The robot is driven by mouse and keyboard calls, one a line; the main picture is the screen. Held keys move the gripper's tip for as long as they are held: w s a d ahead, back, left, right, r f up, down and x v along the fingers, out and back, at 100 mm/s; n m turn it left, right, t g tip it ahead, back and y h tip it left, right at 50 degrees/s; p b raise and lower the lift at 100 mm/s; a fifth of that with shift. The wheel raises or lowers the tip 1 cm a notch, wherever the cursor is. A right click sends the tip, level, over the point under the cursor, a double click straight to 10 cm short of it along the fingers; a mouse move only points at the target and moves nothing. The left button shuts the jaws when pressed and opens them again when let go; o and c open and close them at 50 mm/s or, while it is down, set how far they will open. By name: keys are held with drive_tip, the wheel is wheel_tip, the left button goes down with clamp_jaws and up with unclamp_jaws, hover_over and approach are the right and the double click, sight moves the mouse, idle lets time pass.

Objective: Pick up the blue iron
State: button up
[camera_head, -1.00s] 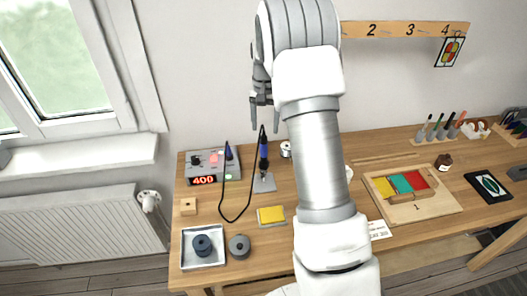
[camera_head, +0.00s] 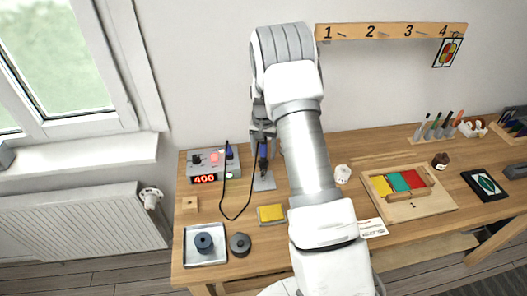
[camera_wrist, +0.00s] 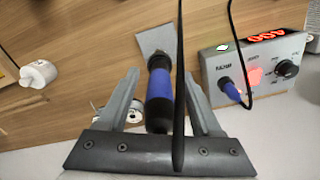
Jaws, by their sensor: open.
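The blue iron (camera_head: 263,157) stands upright in its stand on the table, with a grey base plate (camera_head: 264,184) below it. My gripper (camera_head: 263,133) is at the top of the iron in the head view. In the wrist view, the iron's blue and black handle (camera_wrist: 159,95) lies between the two fingers of my gripper (camera_wrist: 160,78). The fingers are open, with a visible gap on each side of the handle. A black cable passes close in front of the wrist camera and hides part of the right side.
The grey station (camera_head: 209,164) reading 400 stands just left of the iron, with the cable looping onto the table. A yellow sponge (camera_head: 271,214) lies in front. A white jar (camera_head: 342,173) and a wooden board (camera_head: 410,207) with coloured pieces are to the right.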

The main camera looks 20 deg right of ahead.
clamp_jaws()
drive_tip(key=shift+r, duration=0.15)
idle(0.4)
